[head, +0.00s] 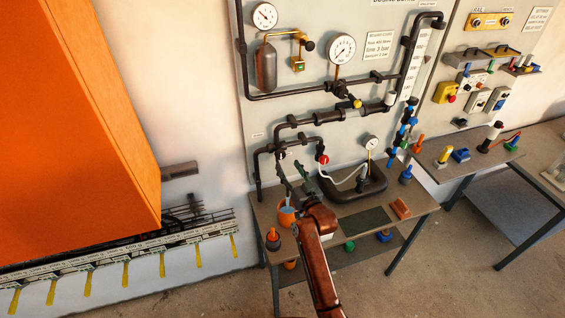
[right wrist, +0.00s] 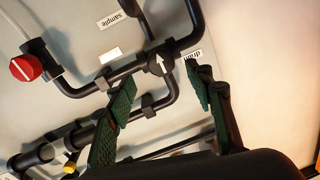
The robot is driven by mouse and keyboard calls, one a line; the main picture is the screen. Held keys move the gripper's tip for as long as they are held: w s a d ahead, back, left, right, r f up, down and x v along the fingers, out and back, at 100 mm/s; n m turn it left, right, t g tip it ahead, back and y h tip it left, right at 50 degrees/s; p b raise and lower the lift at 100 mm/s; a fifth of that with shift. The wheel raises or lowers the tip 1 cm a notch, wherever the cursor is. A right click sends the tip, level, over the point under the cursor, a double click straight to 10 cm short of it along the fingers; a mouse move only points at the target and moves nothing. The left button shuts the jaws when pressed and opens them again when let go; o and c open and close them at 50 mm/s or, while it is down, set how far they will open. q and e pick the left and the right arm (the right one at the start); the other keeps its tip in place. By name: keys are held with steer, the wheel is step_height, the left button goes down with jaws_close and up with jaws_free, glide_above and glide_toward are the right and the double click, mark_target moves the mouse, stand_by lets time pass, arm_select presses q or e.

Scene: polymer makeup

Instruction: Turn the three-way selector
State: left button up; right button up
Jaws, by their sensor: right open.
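The selector (right wrist: 160,64) is a round black knob with a white arrow, set on dark pipework on the pale panel. In the right wrist view it lies just beyond and between the fingertips. The labels "sample" (right wrist: 117,19) and "drain" (right wrist: 193,54) are near it and appear turned round. My right gripper (right wrist: 160,78) is open, with green finger pads on either side of the knob and no visible contact. In the head view my right gripper (head: 292,168) reaches the lower left pipework, where the selector is too small to make out clearly. My left gripper is out of view.
A red knob (right wrist: 25,68) with a white bar is on the left in the wrist view. An orange cabinet (head: 75,130) stands at the left.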

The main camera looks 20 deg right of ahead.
mark_target(281, 156)
steer(key=w, duration=0.4)
steer(key=w+a, duration=0.1)
steer(key=w, duration=0.1)
steer(key=shift+w+p, duration=0.2)
steer(key=shift+p, duration=0.2)
steer(key=shift+c, duration=0.7)
steer(key=c, duration=1)
